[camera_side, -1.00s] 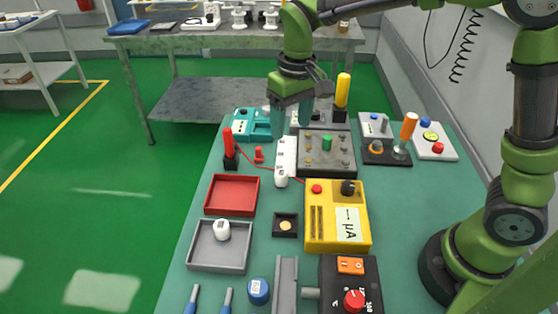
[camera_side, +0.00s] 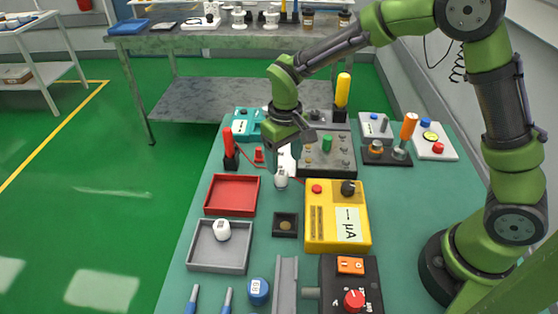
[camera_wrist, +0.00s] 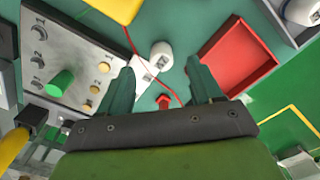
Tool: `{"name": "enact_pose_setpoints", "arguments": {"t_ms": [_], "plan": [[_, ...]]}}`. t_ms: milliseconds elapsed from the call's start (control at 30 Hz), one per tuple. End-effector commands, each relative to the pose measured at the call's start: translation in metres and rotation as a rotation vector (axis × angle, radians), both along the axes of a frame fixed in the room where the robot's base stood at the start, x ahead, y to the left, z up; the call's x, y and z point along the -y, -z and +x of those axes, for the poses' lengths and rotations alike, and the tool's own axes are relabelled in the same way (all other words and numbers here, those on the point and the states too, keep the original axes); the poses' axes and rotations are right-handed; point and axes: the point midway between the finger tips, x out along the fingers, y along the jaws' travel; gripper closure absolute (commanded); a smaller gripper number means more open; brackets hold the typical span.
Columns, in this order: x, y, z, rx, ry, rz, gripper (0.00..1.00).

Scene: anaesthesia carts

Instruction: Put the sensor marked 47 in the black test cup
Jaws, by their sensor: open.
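A white rounded sensor (camera_side: 281,179) sits at the near end of a white strip (camera_side: 284,161); it also shows in the wrist view (camera_wrist: 161,55). A second white sensor (camera_side: 222,230) sits in the grey tray (camera_side: 203,264). A blue one with a white label (camera_side: 258,291) stands near the front. I cannot read 47 surely on any. The black square cup (camera_side: 285,234), with a tan round bottom, is just nearer the camera than the first sensor. My gripper (camera_side: 284,154) is open and empty above the strip; its fingertips (camera_wrist: 160,75) appear either side of the strip, short of the sensor.
A red tray (camera_side: 231,210) is left of the sensor. A yellow meter box (camera_side: 322,241) stands right of the cup. A grey panel with knobs (camera_side: 341,162) is right of my gripper. A red upright handle (camera_side: 228,141) and a thin red wire are close by.

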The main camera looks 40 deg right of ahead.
Motion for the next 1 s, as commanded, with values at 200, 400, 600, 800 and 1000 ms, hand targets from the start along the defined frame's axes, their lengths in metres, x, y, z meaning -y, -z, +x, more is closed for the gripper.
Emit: {"name": "enact_pose_setpoints", "arguments": {"t_ms": [200, 400, 600, 800, 1000], "plan": [[-0.001, 0.032, 0.006, -0.005, 0.000, -0.001, 0.35], [-0.001, 0.049, 0.006, -0.002, 0.001, 0.000, 0.35], [-0.001, 0.050, 0.006, -0.001, 0.000, 0.001, 0.35], [-0.001, 0.049, 0.006, -0.001, 0.000, 0.000, 0.63], [-0.001, 0.049, 0.006, -0.001, 0.000, 0.000, 0.94]]}}
